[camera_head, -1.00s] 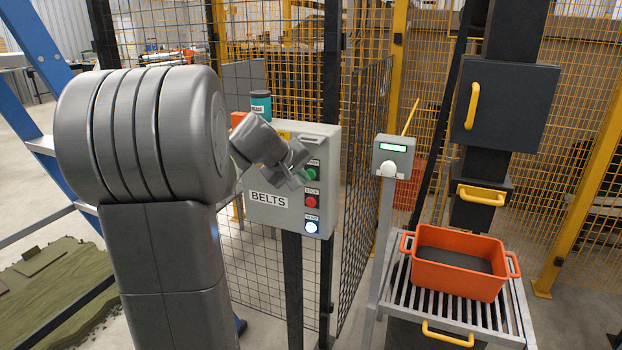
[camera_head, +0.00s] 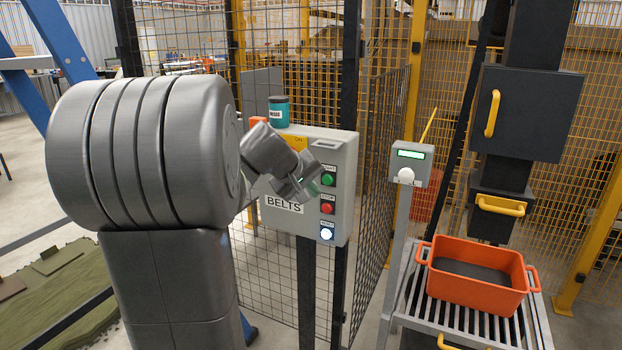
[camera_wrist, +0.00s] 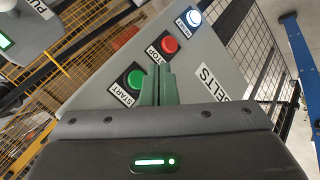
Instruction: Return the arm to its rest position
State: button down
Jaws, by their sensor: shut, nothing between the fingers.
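My arm, grey metal, fills the left of the head view and is bent toward the BELTS control box. My gripper (camera_head: 308,187) is in front of the box (camera_head: 285,222), beside the green START button (camera_head: 328,179). In the wrist view my gripper's green fingers (camera_wrist: 158,72) are shut together and empty. They point at the box face between the START button (camera_wrist: 135,79) and the red STOP button (camera_wrist: 169,44). I cannot tell whether the fingertips touch the box. The white button (camera_head: 326,234) below STOP is lit.
A mesh fence (camera_head: 385,170) stands behind and beside the box. A teal can (camera_head: 279,112) sits on top of the box. To the right are a small post with a green display (camera_head: 411,155) and an orange bin (camera_head: 475,292) on a slatted stand.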

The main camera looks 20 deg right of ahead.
jog(key=shift+s+a, duration=1.75)
jog(key=shift+a, duration=0.2)
